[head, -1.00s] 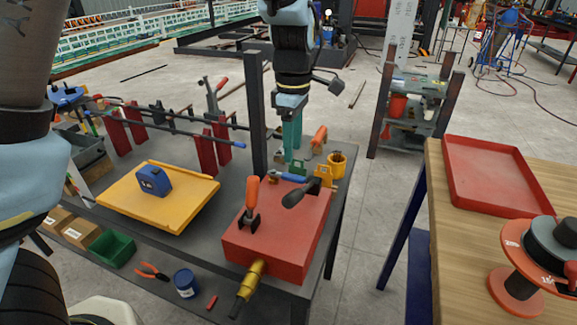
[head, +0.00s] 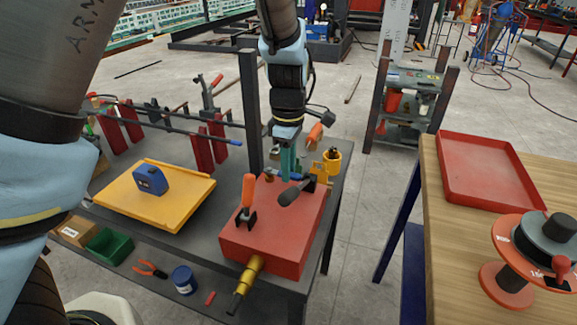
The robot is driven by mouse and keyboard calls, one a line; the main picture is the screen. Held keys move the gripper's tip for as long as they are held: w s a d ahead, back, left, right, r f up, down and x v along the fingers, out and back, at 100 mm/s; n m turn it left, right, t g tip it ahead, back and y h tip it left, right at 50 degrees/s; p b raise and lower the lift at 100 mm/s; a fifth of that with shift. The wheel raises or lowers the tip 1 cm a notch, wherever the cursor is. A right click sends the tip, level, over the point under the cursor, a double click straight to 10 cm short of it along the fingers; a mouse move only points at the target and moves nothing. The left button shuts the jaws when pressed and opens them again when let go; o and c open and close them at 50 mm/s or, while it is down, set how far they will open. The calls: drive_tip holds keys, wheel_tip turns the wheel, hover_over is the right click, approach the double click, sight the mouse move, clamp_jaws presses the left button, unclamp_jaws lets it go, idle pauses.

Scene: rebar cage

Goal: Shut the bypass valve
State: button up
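A red box (head: 270,232) sits on the dark workbench. An upright orange handle (head: 249,190), a black-knobbed lever (head: 292,194) and a brass-coloured fitting (head: 247,275) are on it. A small blue handle (head: 303,176) shows at the box's back edge; it may belong to the bypass valve, but no label is readable. My gripper (head: 290,178) points down at this blue handle, its teal fingers overlapping it in the picture. I cannot tell whether they touch it or how far apart they are.
A dark post (head: 251,110) stands just left of my gripper. A yellow cup (head: 332,161) and an orange-handled tool (head: 314,136) are near the bench's back right. A yellow tray (head: 150,197) with a blue tape measure (head: 151,181) lies left. A wooden table (head: 455,260) stands right.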

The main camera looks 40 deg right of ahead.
clamp_jaws()
idle(1.0)
